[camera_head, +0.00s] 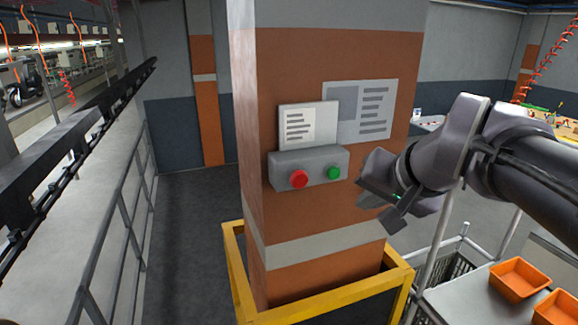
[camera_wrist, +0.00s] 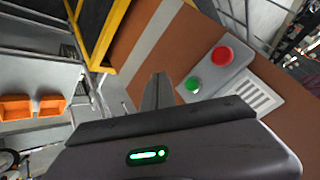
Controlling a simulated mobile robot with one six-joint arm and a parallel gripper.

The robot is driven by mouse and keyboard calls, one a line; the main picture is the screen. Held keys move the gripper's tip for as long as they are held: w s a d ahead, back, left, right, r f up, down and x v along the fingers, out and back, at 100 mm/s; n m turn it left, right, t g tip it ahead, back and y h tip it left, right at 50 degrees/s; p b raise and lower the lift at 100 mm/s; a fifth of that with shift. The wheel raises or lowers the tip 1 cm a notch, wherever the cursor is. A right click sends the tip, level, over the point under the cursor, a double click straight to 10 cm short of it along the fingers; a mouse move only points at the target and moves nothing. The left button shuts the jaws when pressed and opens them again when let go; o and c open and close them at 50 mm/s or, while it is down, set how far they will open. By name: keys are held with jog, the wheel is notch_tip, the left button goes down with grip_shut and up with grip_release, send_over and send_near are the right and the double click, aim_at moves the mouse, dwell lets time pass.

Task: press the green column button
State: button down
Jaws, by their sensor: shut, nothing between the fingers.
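The green button (camera_head: 334,173) sits at the right of a grey control box (camera_head: 322,159) on the orange-brown column (camera_head: 290,70). A red button (camera_head: 299,179) is on the same box to its left. My gripper (camera_head: 372,194) is to the right of the box and slightly lower, apart from it, with nothing held. In the wrist view the green button (camera_wrist: 193,84) shows just beyond and right of my shut gripper fingers (camera_wrist: 158,88). The red button (camera_wrist: 221,57) is farther up and right there. Nothing covers the green button in either view.
Two notice sheets (camera_head: 360,110) hang above the box. A yellow guard frame (camera_head: 340,300) rings the column's base. Orange bins (camera_head: 519,279) stand on a grey cart (camera_head: 455,300) at lower right. A railing (camera_head: 128,220) and conveyor run along the left.

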aim_at(334, 173)
jog(key=w+a+p, duration=0.2)
jog(key=w, duration=0.5)
jog(key=shift+w+a, duration=0.2)
dwell(1.8)
jog(key=shift+w+a, duration=0.15)
jog(key=shift+w, duration=0.25)
